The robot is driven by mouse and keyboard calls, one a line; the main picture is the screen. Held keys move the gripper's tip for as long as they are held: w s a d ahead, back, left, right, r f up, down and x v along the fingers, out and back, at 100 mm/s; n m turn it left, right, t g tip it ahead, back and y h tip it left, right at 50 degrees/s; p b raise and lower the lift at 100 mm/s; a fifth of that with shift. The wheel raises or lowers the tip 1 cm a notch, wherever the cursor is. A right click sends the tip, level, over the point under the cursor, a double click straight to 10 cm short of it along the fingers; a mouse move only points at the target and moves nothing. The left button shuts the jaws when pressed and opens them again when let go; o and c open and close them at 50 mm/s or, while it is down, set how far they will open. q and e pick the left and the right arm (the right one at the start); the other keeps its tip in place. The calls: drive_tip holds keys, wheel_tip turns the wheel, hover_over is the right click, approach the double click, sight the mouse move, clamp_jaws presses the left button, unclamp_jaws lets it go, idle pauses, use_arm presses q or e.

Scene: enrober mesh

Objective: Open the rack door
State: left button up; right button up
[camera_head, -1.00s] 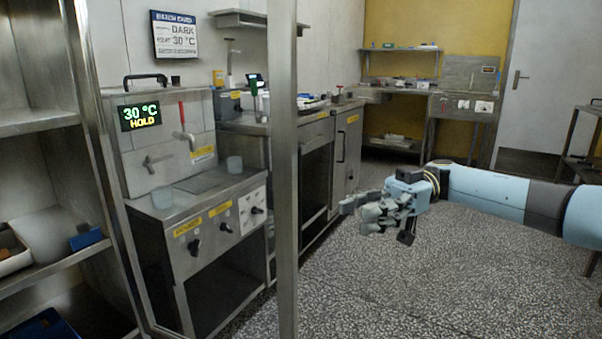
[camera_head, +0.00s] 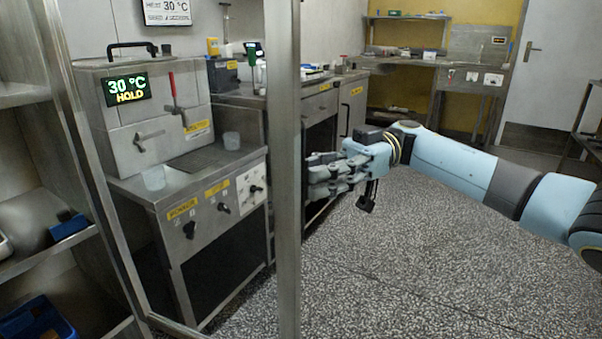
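The rack door appears as a metal frame, with a tall upright post (camera_head: 284,190) in the middle of the camera_head view and a bottom bar at lower left. I see through the frame to the machine behind; I cannot tell whether it holds a clear pane. The metal rack (camera_head: 52,262) with shelves is at the left edge. My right gripper (camera_head: 312,174) reaches in from the right, its fingers pointing left, close to the right edge of the post. I cannot tell whether they touch it, nor how far apart the fingers are. My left gripper is not in view.
Behind the frame stands a steel machine (camera_head: 152,118) with a 30 °C HOLD display, a red-handled tap and two cups. A counter (camera_head: 325,95) runs along the back wall. A blue bin (camera_head: 38,322) is low in the rack. The speckled floor (camera_head: 425,255) at right is clear.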

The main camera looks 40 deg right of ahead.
drive_tip(key=shift+a, duration=1.15)
clamp_jaws()
